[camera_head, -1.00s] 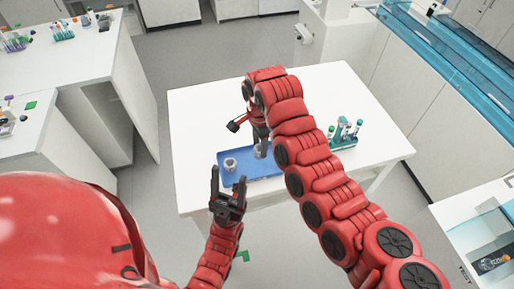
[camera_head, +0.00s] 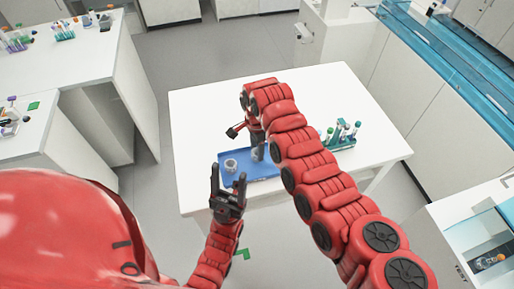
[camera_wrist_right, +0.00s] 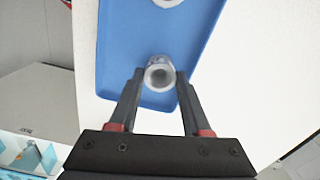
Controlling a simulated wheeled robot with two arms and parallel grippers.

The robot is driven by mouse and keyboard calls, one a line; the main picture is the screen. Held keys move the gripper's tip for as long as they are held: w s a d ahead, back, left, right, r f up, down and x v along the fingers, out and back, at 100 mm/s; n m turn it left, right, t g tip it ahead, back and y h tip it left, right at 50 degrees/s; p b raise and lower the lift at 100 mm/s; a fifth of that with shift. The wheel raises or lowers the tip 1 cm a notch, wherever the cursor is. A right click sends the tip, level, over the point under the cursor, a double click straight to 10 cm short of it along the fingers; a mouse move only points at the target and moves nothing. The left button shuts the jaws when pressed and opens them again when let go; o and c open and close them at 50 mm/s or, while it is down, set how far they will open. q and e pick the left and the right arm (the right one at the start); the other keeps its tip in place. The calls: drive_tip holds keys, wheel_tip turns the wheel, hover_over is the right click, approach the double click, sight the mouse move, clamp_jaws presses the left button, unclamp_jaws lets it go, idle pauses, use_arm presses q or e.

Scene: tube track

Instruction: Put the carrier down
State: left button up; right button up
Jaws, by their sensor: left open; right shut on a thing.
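My right gripper (camera_wrist_right: 160,82) is shut on a small, pale grey round carrier (camera_wrist_right: 159,73) with an open top, seen from above between the fingertips. In the head view this carrier (camera_head: 256,154) is over the right part of the blue tray (camera_head: 262,172); my right arm partly hides it. I cannot tell whether its base touches the tray. A second similar round piece (camera_head: 231,165) stands at the tray's left side and is cut off at the top of the right wrist view. My left gripper (camera_head: 228,182) is open and empty, in front of the tray's near left edge.
The tray lies near the front edge of a white table (camera_head: 205,110). A green rack with tubes (camera_head: 341,134) stands to the right, beyond my right arm. The table's left and back parts are clear.

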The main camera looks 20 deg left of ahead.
drive_tip(key=o, duration=1)
drive_tip(key=shift+c, duration=0.2)
drive_tip(key=shift+r, duration=0.5)
wheel_tip(320, 180, up, 11)
drive_tip(key=b, duration=0.4)
drive_tip(key=shift+r, duration=0.1)
